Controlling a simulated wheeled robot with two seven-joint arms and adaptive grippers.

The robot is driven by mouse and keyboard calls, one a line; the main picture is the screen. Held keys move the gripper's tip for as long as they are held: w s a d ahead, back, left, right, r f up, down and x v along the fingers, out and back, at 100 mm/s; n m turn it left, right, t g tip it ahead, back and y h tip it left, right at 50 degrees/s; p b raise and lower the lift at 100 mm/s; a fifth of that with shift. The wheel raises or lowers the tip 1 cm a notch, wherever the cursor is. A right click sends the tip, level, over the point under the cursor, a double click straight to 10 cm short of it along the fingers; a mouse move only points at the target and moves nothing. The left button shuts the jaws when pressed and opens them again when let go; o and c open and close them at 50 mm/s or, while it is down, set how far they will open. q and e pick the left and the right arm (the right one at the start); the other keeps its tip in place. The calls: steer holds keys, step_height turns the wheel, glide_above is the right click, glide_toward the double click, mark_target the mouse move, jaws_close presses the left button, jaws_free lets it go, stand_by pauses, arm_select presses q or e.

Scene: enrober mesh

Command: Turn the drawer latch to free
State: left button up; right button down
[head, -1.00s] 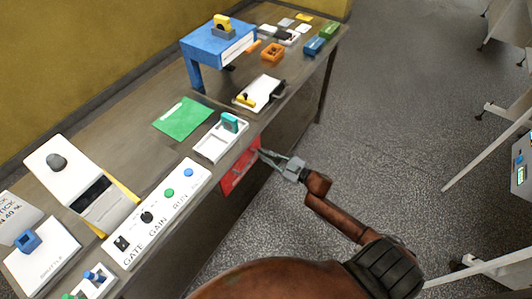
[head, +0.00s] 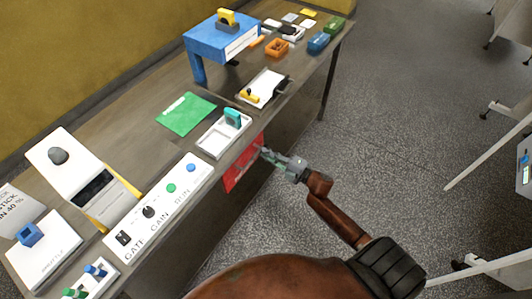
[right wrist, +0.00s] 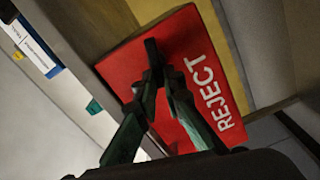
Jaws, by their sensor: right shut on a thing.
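The red drawer front marked REJECT (right wrist: 205,95) fills the middle of the right wrist view. In the head view the red drawer front (head: 240,170) is below the table's front edge. My right gripper (head: 263,151) reaches it from the right. In the right wrist view my right gripper's fingers (right wrist: 160,72) come together in front of the red face, shut on a small part there. That part, likely the drawer latch, is mostly hidden between the fingers, so its angle cannot be told. My left gripper is not in view.
The long table (head: 135,115) carries a white panel with knobs (head: 160,208), a white tray with a teal piece (head: 222,138), a green sheet (head: 187,114) and a blue stand (head: 222,45). The floor (head: 400,130) right of the table is clear near my arm.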

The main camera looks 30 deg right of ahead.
steer(key=shift+f+n+b, duration=0.25)
steer(key=shift+n+b, duration=0.2)
steer(key=shift+n, duration=1.25)
steer(key=c, duration=2)
jaws_free()
steer(key=shift+c, duration=0.2)
steer(key=v, duration=1.2)
steer(key=shift+f, duration=0.1)
